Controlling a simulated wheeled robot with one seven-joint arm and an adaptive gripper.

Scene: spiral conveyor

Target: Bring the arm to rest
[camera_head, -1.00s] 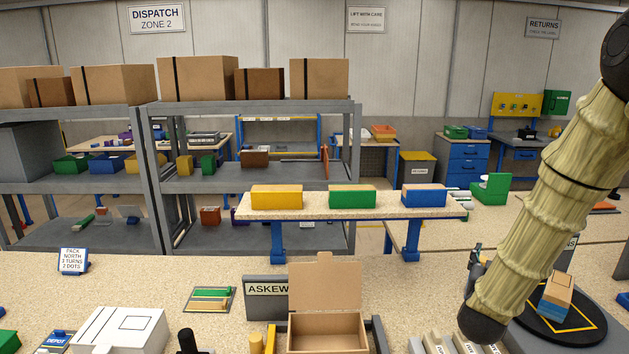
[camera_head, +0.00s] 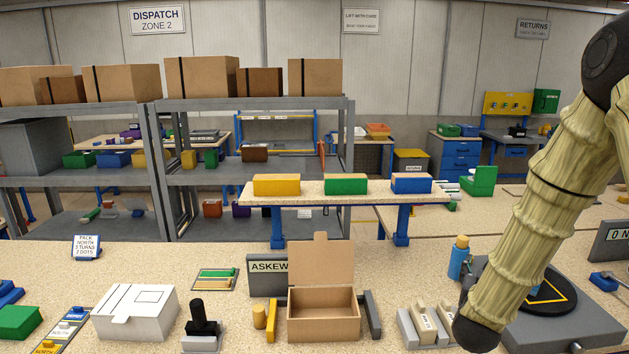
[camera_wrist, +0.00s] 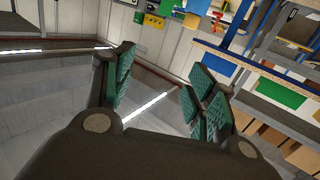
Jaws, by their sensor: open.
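My arm (camera_head: 549,205) comes in from the upper right of the head view and slants down to a dark joint at the bottom, in front of the bench. My gripper (camera_wrist: 163,86) shows in the wrist view, its green-padded fingers spread apart with nothing between them. Beyond the fingers are grey floor and wall, with furniture tilted at the right. The gripper does not show in the head view.
My arm covers part of the black turntable (camera_head: 562,296). Near it stand a blue bottle (camera_head: 459,260) and pale blocks (camera_head: 424,322). Left along the bench are an open carton (camera_head: 321,328), a black stamp (camera_head: 199,316) and a white box (camera_head: 118,312).

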